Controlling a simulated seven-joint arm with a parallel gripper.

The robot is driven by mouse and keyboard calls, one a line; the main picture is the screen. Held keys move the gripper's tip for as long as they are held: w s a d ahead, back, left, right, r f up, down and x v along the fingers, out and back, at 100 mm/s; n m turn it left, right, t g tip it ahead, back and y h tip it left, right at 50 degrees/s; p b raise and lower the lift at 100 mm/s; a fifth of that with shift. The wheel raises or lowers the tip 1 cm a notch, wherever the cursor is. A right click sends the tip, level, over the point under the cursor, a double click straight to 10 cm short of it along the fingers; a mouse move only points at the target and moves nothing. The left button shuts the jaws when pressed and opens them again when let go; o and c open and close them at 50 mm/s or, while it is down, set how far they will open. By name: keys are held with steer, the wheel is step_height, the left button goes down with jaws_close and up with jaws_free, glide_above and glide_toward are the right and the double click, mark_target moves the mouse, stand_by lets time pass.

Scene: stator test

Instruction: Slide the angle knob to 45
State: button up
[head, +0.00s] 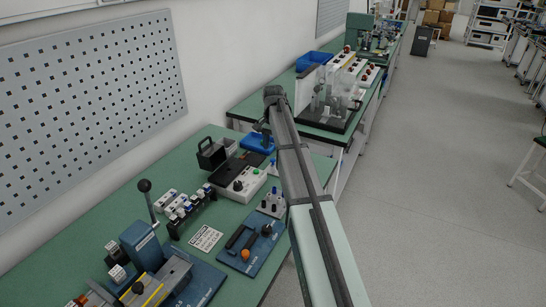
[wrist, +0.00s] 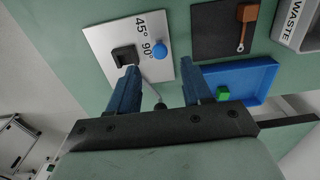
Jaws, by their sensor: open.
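In the wrist view, a pale panel (wrist: 104,38) bears the printed marks 45° and 90°. A black block-shaped part (wrist: 124,56) and a round blue knob (wrist: 158,49) sit on it beside the marks; the blue knob is nearer the 90° mark. Which one is the angle knob I cannot tell for sure. My gripper (wrist: 158,70) is open, its two blue fingers apart and nothing visibly held. The left finger overlaps the black part in the picture; contact cannot be told. In the head view my gripper (head: 262,128) is small and partly hidden at the arm's far end.
In the head view, several fixtures crowd the green bench (head: 105,215).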

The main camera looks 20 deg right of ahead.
mark_target(273, 159)
steer(key=shift+f, duration=2.7)
steer(key=shift+c, duration=0.3)
jaws_close()
